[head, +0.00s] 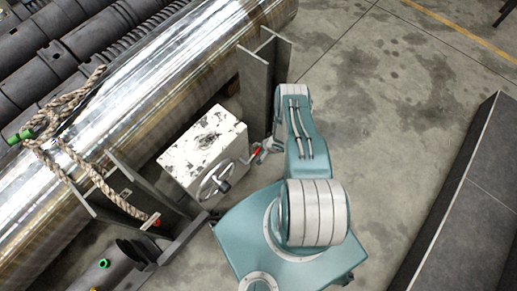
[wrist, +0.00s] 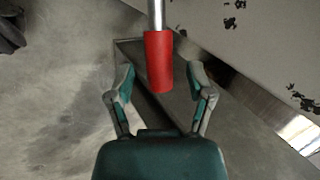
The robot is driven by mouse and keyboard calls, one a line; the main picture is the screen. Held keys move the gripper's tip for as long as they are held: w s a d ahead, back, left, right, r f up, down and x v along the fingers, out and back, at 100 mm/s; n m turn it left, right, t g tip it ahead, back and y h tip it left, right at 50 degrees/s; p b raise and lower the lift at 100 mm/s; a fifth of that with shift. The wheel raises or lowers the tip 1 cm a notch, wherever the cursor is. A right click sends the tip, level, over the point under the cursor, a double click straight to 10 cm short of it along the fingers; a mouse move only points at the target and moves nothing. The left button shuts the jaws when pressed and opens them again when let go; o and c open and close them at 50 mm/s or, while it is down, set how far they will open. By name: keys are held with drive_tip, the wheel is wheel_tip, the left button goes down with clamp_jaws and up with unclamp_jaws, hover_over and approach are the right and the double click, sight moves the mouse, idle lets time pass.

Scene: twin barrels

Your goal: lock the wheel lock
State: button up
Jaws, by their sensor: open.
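A worn white box (head: 203,150) carries a spoked handwheel (head: 216,182) on its front face. A lever with a red grip (head: 256,153) sticks out at the box's right side. In the wrist view, the red grip (wrist: 158,62) hangs on a silver rod (wrist: 156,14). My gripper (wrist: 162,72) is open, with one finger on each side of the red grip's lower end. Neither finger visibly touches it. In the head view, my gripper (head: 268,147) is small and partly hidden by my arm, beside the red grip.
A large shiny metal cylinder (head: 150,80) with a rope (head: 90,175) lies behind the box. Upright steel supports (head: 257,90) stand close to my arm. Black ribbed barrels (head: 60,50) fill the upper left. A dark ledge (head: 470,200) is at right. Concrete floor (head: 390,110) between is clear.

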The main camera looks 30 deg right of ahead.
drive_tip(key=shift+w+f, duration=0.25)
drive_tip(key=shift+f, duration=0.35)
drive_tip(key=shift+a, duration=0.1)
clamp_jaws()
